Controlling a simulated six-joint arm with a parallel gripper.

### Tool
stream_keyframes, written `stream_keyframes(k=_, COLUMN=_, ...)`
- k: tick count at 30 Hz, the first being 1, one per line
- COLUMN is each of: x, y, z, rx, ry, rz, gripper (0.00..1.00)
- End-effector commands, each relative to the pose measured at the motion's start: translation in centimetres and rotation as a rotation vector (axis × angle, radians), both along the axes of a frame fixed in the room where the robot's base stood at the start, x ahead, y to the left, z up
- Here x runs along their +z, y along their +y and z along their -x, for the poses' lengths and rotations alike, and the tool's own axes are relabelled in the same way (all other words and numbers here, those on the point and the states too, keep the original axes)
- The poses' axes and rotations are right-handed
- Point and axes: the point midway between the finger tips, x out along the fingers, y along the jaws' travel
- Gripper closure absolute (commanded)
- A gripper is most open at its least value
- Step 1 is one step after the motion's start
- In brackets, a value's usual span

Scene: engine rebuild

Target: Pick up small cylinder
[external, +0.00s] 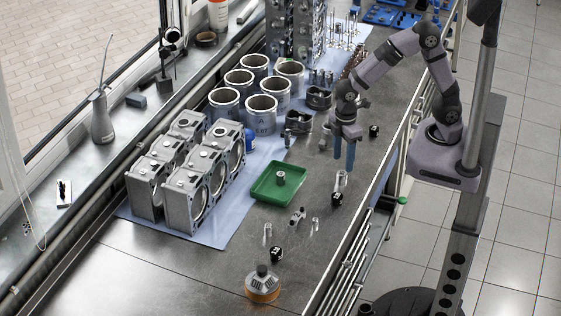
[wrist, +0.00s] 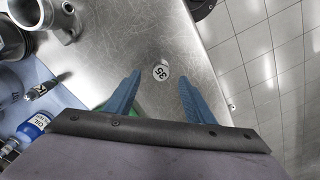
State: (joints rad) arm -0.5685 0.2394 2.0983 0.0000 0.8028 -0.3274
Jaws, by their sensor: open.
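A small metal cylinder (external: 281,177) stands upright in the green tray (external: 262,191) on the bench. Another small shiny cylinder (external: 342,179) stands on the bare metal just below my gripper in the external view. My gripper (external: 344,162) points down above the right side of the bench, to the right of the tray. In the wrist view its two blue fingers (wrist: 160,78) are spread apart with nothing held. A green bit of the tray (wrist: 135,113) shows behind the left finger.
Black numbered blocks stand on the bench, one (external: 337,199) near the gripper and one (external: 276,254) in front. Engine housings (external: 190,180) and cylinder liners (external: 262,115) crowd the left on a blue mat (external: 222,232). A round orange-based object (external: 262,283) stands in front.

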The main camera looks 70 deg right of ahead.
Motion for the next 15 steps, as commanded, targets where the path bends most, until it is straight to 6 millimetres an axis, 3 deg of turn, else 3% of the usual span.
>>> stream_keyframes(k=15, x=-2.7, y=0.1, z=0.2, rx=-0.002, ry=0.005, rz=0.003, gripper=0.51)
